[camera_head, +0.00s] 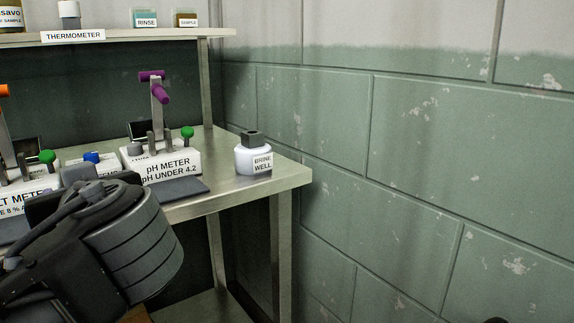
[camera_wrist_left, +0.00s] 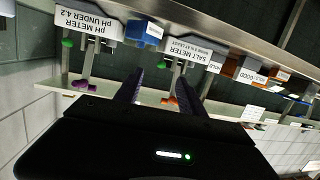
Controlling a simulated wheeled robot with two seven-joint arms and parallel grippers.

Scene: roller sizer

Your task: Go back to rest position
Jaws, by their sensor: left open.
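My left arm's dark wrist (camera_head: 120,235) fills the lower left of the head view, in front of the table; its fingers are hard to make out there. In the left wrist view, which is upside down, my left gripper (camera_wrist_left: 159,76) is open. Its two dark fingers stand apart with nothing held between them. The pH meter (camera_head: 165,165) and the salt meter (camera_head: 28,190) stand behind the wrist on the table. They also show in the left wrist view, as the pH meter (camera_wrist_left: 90,25) and the salt meter (camera_wrist_left: 190,50). My right gripper does not show.
A white brine well bottle (camera_head: 250,160) stands near the right end of the metal table (camera_head: 285,178). A shelf (camera_head: 120,38) above holds rinse (camera_head: 145,20) and sample jars. A green block wall (camera_head: 420,150) closes the right side. Labelled bins (camera_wrist_left: 250,75) show in the wrist view.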

